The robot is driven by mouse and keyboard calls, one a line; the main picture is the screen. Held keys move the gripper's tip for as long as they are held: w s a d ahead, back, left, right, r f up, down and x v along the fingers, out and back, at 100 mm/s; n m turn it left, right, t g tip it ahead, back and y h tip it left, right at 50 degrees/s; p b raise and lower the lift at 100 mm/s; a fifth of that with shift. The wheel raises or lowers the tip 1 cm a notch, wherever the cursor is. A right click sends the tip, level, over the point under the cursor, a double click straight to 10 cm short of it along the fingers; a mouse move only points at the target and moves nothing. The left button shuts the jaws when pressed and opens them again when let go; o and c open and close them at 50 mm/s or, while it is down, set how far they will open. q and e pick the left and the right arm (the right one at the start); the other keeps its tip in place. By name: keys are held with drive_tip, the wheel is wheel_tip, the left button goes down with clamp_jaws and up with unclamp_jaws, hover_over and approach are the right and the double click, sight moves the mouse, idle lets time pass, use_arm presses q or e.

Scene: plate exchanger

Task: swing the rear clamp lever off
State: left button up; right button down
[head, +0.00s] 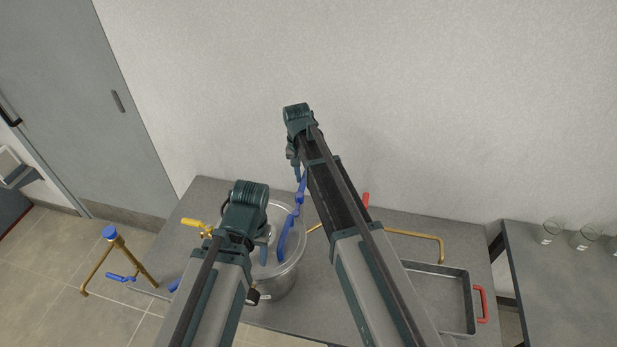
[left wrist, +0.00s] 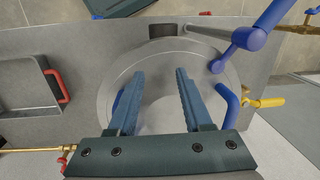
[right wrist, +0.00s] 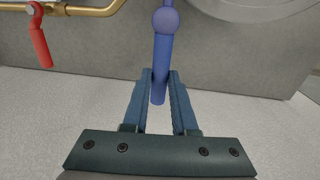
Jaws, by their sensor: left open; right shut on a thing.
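The rear clamp lever (head: 299,190) is blue and rises from the back of the round lid (head: 272,215) on the metal vessel (head: 278,287). My right gripper (head: 297,172) is shut on its free end, behind the lid. In the right wrist view the blue lever (right wrist: 162,60) runs between the fingers, with a ball joint above. My left gripper (head: 263,252) is open and empty over the lid, which shows below its fingers in the left wrist view (left wrist: 160,85). My left arm hides part of the vessel.
A grey tray (head: 437,270) with a red handle (head: 481,304) lies right of the vessel. Brass piping (head: 425,235) and a red valve handle (head: 366,199) are behind my right arm. A yellow valve handle (head: 193,224) is at left. The wall closes off the back.

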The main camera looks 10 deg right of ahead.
drive_tip(key=s+a+n, duration=0.1)
drive_tip(key=a+n, duration=0.5)
drive_tip(key=n, duration=0.5)
drive_tip(key=shift+n+t, duration=0.3)
drive_tip(key=shift+n, duration=0.1)
drive_tip(key=shift+a, duration=0.15)
drive_tip(key=c, duration=0.7)
unclamp_jaws()
use_arm(q)
drive_tip(key=shift+r, duration=0.15)
use_arm(e)
drive_tip(key=shift+r, duration=0.15)
